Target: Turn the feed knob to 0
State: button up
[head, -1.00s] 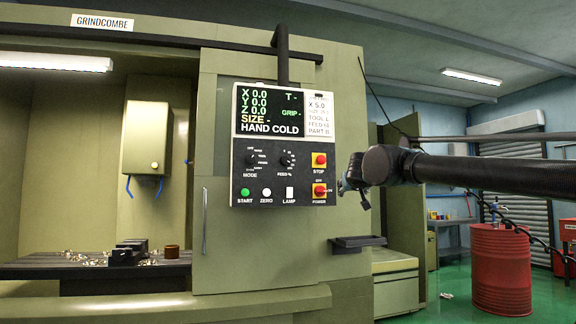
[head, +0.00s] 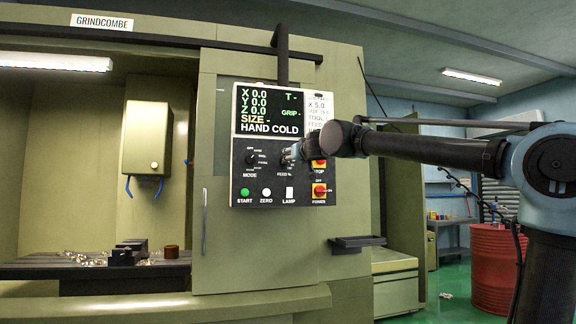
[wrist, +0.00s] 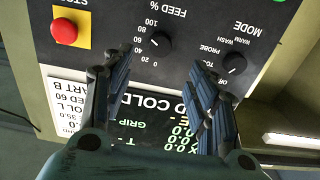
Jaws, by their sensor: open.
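The feed knob (wrist: 160,42) is a round black knob on the dark control panel, upside down in the wrist view. Its scale runs from 0 to 100, and I cannot read its setting surely. My gripper (wrist: 166,56) is open, its two fingers spread with the knob showing between their tips. I see no contact, and the gap to the panel is hard to judge. In the head view my gripper (head: 289,155) is in front of the panel at the feed dial and hides most of that knob.
The mode knob (wrist: 235,64) is close beside one finger. The red stop button (wrist: 63,31) is on the other side on its yellow plate. Start, zero and lamp buttons and the power switch (head: 319,191) sit lower on the panel. A small black shelf (head: 357,242) juts out below.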

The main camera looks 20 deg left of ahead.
jog(key=x, duration=1.1)
jog(key=shift+w, duration=0.1)
jog(key=c, duration=1.1)
